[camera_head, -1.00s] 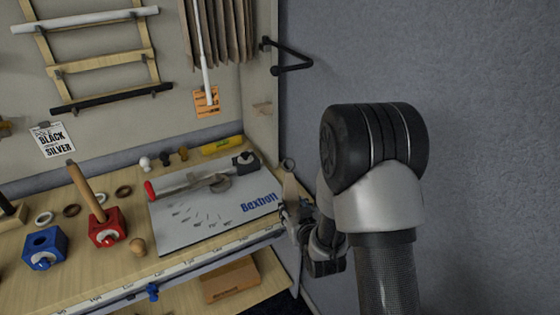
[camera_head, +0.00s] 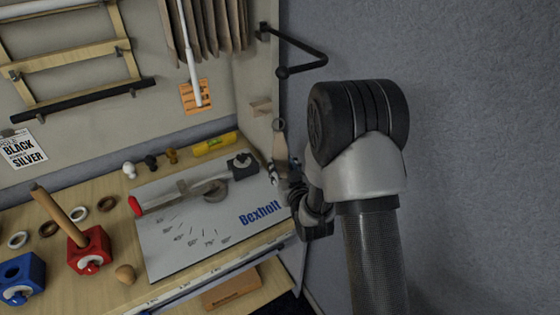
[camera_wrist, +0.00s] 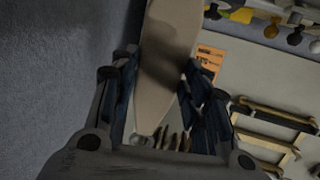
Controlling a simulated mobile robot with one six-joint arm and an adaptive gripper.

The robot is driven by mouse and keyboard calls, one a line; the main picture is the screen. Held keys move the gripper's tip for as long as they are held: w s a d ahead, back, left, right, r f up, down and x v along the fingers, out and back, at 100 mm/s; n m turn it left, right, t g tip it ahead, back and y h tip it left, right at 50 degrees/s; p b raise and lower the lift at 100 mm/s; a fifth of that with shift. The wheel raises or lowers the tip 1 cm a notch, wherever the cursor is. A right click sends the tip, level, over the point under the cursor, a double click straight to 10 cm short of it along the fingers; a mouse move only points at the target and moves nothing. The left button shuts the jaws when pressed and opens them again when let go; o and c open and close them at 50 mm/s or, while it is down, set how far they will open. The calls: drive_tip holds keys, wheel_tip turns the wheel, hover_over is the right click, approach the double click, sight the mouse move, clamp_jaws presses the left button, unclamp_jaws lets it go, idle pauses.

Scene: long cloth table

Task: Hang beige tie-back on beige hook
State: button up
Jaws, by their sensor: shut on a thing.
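The beige tie-back (camera_head: 280,148) is a flat tapered strip with a small dark ring at its upper end. It stands roughly upright in my gripper (camera_head: 283,180), which is shut on its lower part. In the wrist view the tie-back (camera_wrist: 168,60) runs between the two fingers of my gripper (camera_wrist: 160,95). A small beige peg (camera_head: 260,106), apparently the beige hook, sticks out from the side panel. The ring shows just right of and slightly below this peg, apparently apart from it; the depth between them is unclear.
A black bracket arm (camera_head: 300,66) juts out above the peg. The grey wall (camera_head: 470,120) is close on the right. Below are the bench with a Bexholt board (camera_head: 200,225), a yellow roll (camera_head: 215,143), and red (camera_head: 89,250) and blue (camera_head: 20,278) blocks.

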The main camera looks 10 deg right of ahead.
drive_tip(key=shift+a+r, duration=0.1)
drive_tip(key=shift+r, duration=0.05)
drive_tip(key=w+a+f, duration=0.2)
drive_tip(key=w, duration=0.6)
drive_tip(key=shift+w+a+f+b, duration=0.2)
drive_tip(key=shift+w+a+b, duration=0.1)
drive_tip(key=shift+a+b, duration=0.1)
idle(0.6)
idle(0.7)
drive_tip(key=o, duration=1.2)
